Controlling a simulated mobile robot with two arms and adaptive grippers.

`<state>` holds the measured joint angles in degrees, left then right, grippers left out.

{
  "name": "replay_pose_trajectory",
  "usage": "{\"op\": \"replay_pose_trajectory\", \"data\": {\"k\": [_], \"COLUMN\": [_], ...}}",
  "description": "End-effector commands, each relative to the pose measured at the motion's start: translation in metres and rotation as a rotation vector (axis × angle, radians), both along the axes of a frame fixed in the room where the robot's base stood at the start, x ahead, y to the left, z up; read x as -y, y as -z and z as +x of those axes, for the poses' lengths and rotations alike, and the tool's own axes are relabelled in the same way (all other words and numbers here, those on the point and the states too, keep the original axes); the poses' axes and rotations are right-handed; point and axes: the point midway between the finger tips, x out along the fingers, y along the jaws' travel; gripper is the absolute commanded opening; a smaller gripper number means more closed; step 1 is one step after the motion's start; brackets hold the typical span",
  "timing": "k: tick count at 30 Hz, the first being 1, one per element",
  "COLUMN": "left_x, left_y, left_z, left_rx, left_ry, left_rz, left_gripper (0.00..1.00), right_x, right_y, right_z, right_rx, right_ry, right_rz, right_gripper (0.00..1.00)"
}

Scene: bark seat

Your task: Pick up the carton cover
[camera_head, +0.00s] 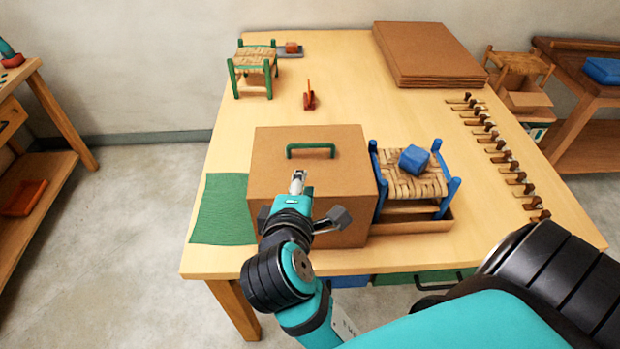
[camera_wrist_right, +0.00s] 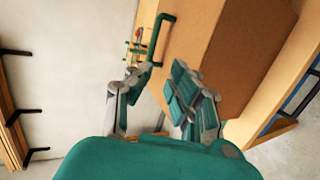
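The carton cover (camera_head: 265,160) is a large brown box shape with a green handle (camera_head: 311,146) on top. It stands upright near the table's front edge. In the right wrist view the cover (camera_wrist_right: 225,45) fills the upper right, and its handle (camera_wrist_right: 160,40) shows just ahead of the fingers. My right gripper (camera_wrist_right: 150,90) is open and empty, its fingers spread apart. In the head view the right gripper (camera_head: 312,195) is in front of the cover, nearer than the handle; contact cannot be told. My left gripper is not in view.
A blue-framed woven stool (camera_head: 392,182) with a blue block (camera_head: 413,158) on its seat stands in a low carton tray (camera_head: 415,227) right of the cover. A green mat (camera_head: 222,215) lies left. A green stool (camera_head: 253,67), stacked cardboard (camera_head: 425,50) and several tools (camera_head: 510,165) are farther away.

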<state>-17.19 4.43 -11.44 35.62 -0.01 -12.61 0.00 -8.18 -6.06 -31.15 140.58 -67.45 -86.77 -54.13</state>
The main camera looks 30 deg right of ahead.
Motion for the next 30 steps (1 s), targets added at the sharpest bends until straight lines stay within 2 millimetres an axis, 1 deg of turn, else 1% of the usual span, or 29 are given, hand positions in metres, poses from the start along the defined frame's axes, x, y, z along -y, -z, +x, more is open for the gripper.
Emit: {"op": "replay_pose_trajectory", "data": {"k": [1, 2, 5, 15, 18, 21, 26, 30], "left_x": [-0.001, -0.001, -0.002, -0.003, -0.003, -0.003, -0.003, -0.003], "left_y": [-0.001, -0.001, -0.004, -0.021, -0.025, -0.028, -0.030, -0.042], "left_z": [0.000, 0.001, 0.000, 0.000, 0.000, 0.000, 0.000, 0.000], "left_rx": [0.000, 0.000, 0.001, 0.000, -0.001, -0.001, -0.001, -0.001], "left_ry": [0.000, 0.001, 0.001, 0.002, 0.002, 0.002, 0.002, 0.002], "left_rz": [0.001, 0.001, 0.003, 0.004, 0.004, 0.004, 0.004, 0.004], "left_gripper": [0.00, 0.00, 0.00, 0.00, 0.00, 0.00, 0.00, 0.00], "right_x": [0.001, 0.002, 0.010, 0.055, 0.066, 0.072, 0.078, 0.087], "right_y": [-0.008, -0.010, -0.010, 0.014, 0.021, 0.027, 0.030, 0.035], "right_z": [0.000, 0.001, 0.009, 0.061, 0.074, 0.082, 0.089, 0.103], "right_rx": [0.006, 0.007, 0.008, 0.005, 0.005, 0.005, 0.006, 0.004], "right_ry": [0.003, 0.006, 0.008, 0.008, 0.008, 0.006, 0.008, 0.008], "right_rz": [-0.023, -0.034, -0.050, -0.049, -0.046, -0.044, -0.043, -0.045], "right_gripper": [0.19, 0.19, 0.19, 0.19, 0.19, 0.19, 0.19, 0.19]}}
